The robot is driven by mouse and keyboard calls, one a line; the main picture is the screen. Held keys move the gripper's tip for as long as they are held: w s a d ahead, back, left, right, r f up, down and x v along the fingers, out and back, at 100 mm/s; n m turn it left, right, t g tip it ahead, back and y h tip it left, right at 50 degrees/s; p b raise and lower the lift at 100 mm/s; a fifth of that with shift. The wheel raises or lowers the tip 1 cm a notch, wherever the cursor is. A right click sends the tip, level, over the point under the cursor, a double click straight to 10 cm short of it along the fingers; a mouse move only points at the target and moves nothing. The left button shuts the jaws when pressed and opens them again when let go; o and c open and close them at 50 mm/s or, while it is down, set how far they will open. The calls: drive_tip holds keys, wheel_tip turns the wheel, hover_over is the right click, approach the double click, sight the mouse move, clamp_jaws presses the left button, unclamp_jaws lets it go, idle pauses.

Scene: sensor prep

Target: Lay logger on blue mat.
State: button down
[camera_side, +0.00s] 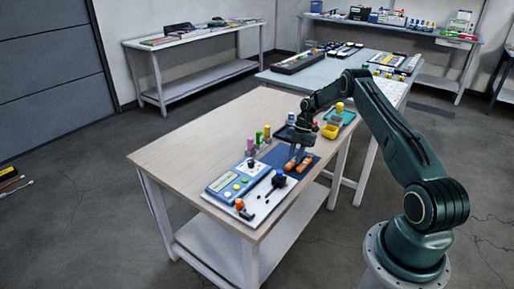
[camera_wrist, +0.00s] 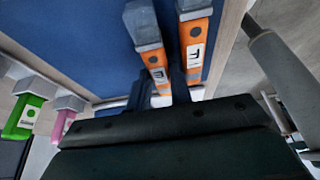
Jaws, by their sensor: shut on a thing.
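Two orange loggers with grey ends and white labels show side by side in the wrist view, a left one (camera_wrist: 152,52) and a right one (camera_wrist: 194,45). The blue mat (camera_wrist: 95,45) spreads behind them. In the side view the orange loggers (camera_side: 291,164) are at the mat (camera_side: 276,156), below my gripper (camera_side: 298,152). My gripper (camera_wrist: 158,92) points down and is shut on the left logger, with dark fingers beside it. The right logger is close beside that grip. Whether the held logger touches the mat I cannot tell.
A blue-grey instrument panel (camera_side: 237,180) with knobs lies in front on the table. Pink (camera_side: 250,145) and green (camera_side: 267,132) handled items stand behind the mat. The table's left side is clear.

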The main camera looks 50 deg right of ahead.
drive_tip(key=shift+f, duration=0.15)
drive_tip(key=c, duration=1.5)
unclamp_jaws()
drive_tip(key=shift+c, duration=0.2)
drive_tip(key=shift+v, duration=3.9)
